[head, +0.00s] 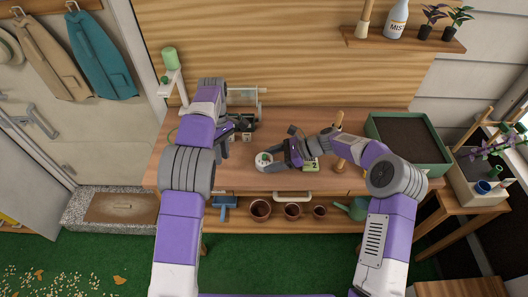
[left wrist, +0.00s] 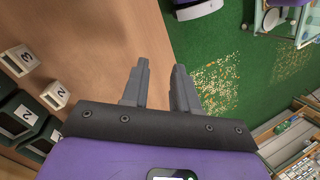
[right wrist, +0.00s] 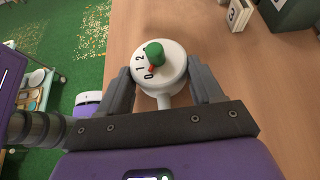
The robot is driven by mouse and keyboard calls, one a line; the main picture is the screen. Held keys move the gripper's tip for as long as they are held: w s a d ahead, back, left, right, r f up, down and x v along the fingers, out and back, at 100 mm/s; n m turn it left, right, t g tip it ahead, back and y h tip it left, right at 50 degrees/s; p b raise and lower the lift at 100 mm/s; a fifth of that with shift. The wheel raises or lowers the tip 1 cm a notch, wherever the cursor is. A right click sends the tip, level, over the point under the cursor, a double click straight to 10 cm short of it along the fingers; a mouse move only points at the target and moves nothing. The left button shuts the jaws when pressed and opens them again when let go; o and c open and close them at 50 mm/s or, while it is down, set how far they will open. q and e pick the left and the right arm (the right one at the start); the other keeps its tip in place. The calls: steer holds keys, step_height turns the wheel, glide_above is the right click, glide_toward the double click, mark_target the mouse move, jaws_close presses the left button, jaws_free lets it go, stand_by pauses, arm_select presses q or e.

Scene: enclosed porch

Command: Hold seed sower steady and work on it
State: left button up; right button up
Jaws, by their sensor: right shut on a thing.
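The seed sower (right wrist: 160,68) is a white round body with a green knob, a red pointer, and a dial marked 0, 1 and 2. The red pointer sits near the 0. In the head view the sower (head: 263,158) is above the middle of the wooden bench. My right gripper (head: 272,162) is shut on it, with one finger on each side in the right wrist view. My left gripper (left wrist: 161,66) is open and empty above the bench's front edge. In the head view it (head: 225,139) is to the left of the sower, partly hidden by its own arm.
Numbered tags (left wrist: 55,95) and dark pots (left wrist: 20,120) stand on the bench near my left gripper. A green soil tray (head: 440,165) is at the right. Brown pots (head: 260,210) sit below the bench front.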

mark_target(264, 155)
arm_select(q)
steer(key=w+d+r+m+t, duration=0.1)
steer(key=w+d+r+t, duration=0.1)
steer(key=d+r, duration=0.35)
steer(key=w+d+r+t, duration=0.1)
steer(key=d+r+t, duration=0.15)
steer(key=d, duration=0.55)
steer(key=shift+g, duration=0.35)
step_height(264, 155, down, 12)
steer(key=shift+r, duration=0.25)
jaws_close()
